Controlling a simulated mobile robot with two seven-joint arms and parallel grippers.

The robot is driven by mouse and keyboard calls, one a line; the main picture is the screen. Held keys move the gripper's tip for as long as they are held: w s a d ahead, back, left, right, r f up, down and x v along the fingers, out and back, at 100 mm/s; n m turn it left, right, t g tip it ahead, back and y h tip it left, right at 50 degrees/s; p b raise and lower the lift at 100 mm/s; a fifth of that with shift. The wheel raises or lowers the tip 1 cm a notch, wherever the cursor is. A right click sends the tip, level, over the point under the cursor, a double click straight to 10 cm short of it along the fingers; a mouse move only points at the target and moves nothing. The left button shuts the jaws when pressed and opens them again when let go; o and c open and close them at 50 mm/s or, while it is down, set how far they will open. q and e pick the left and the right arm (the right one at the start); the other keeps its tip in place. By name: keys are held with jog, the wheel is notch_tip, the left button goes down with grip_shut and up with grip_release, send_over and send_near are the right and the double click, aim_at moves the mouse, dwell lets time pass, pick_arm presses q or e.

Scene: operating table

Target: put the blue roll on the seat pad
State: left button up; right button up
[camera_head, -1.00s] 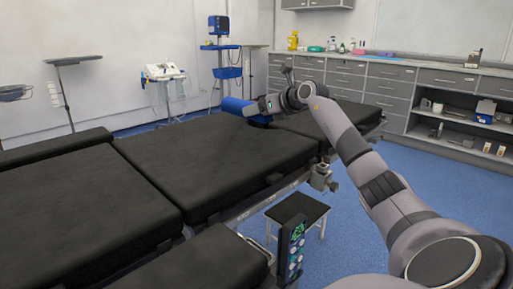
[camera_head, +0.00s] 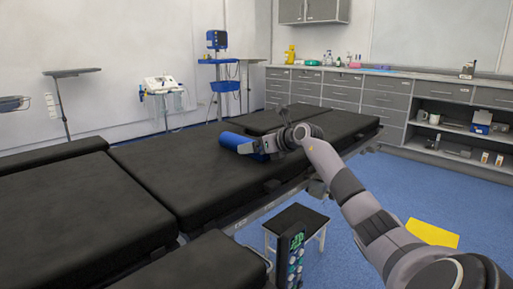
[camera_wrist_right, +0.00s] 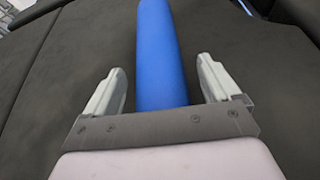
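The blue roll (camera_head: 236,141) lies on the broad middle black pad (camera_head: 175,180) of the operating table, which I take as the seat pad. In the right wrist view, the roll (camera_wrist_right: 164,50) runs between the two pale fingers of my right gripper (camera_wrist_right: 162,78). The fingers are spread, with a visible gap on each side of the roll. My left gripper is not in view.
Other black pads lie at the near left (camera_head: 70,220) and far right (camera_head: 345,124). A small step stool (camera_head: 297,217) and a hand control (camera_head: 290,250) are beside the table. A yellow sheet (camera_head: 432,233) lies on the floor. Drawer cabinets (camera_head: 340,92) line the back wall.

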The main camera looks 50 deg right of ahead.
jog(key=shift+s, duration=0.1)
jog(key=shift+v, duration=0.9)
jog(key=v, duration=0.7)
jog(key=shift+s+r, duration=0.2)
jog(key=shift+s, duration=0.05)
jog(key=shift+v, duration=1.25)
